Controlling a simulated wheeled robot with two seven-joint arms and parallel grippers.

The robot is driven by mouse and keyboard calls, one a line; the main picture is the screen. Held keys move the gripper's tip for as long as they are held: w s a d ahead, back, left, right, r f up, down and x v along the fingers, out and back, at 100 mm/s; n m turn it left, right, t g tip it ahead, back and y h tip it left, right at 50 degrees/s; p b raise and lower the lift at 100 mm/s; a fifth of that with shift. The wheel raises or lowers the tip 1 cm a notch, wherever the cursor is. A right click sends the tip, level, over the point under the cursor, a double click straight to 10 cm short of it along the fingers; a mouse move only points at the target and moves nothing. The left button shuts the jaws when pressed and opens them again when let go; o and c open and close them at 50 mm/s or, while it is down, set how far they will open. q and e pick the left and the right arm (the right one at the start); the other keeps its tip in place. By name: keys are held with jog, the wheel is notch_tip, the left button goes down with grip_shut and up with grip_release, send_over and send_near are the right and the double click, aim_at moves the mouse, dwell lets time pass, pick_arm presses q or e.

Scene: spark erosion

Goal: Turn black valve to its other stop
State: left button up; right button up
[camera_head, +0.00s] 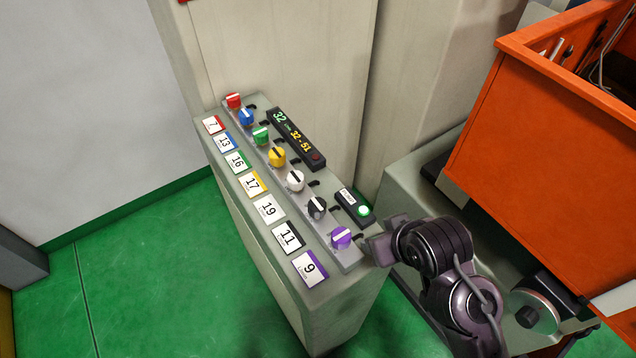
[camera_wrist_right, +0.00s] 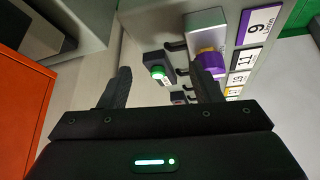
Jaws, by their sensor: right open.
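The black valve (camera_head: 317,207) is a round black knob with a pale bar across its top. It sits in a row of coloured knobs on a grey panel, between the white knob (camera_head: 295,180) and the purple knob (camera_head: 341,238). Its card (camera_head: 289,237) reads 11. My right gripper (camera_head: 378,246) is just right of the purple knob, apart from the black valve. In the right wrist view my right gripper (camera_wrist_right: 163,80) is open, its right finger close to the purple knob (camera_wrist_right: 211,62). I cannot make out the black valve there. My left gripper is not in view.
A small box with a lit green button (camera_head: 364,210) stands beside the black valve; it also shows between my fingers in the wrist view (camera_wrist_right: 158,72). A display (camera_head: 295,137) reads 32 and 32-51. An orange bin (camera_head: 545,120) is at the right. Green floor lies left of the panel.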

jog(key=w+a+r+n+t+y, duration=0.1)
jog(key=w+a+r+n+y, duration=0.2)
jog(key=a, duration=0.4)
jog(key=w+a+r+n+t+y, duration=0.1)
jog(key=a+r+n, duration=0.2)
jog(key=a+r, duration=0.35)
jog(key=w+a+r+n+t+y, duration=0.1)
jog(key=w+a+r+n+y, duration=0.15)
jog(key=a, duration=0.55)
jog(key=s+a+n+g+y, duration=0.45)
jog(key=a+n, duration=0.35)
jog(key=a, duration=0.4)
jog(key=n+g+h, duration=0.5)
jog(key=n+h, duration=0.1)
jog(key=h, duration=0.7)
send_over(317, 204)
jog(key=shift+t, duration=0.25)
notch_tip(317, 204, down, 7)
jog(key=shift+d+f, duration=0.1)
jog(key=shift+f, duration=0.35)
notch_tip(317, 204, down, 6)
jog(key=p, duration=0.3)
jog(key=shift+f, duration=0.55)
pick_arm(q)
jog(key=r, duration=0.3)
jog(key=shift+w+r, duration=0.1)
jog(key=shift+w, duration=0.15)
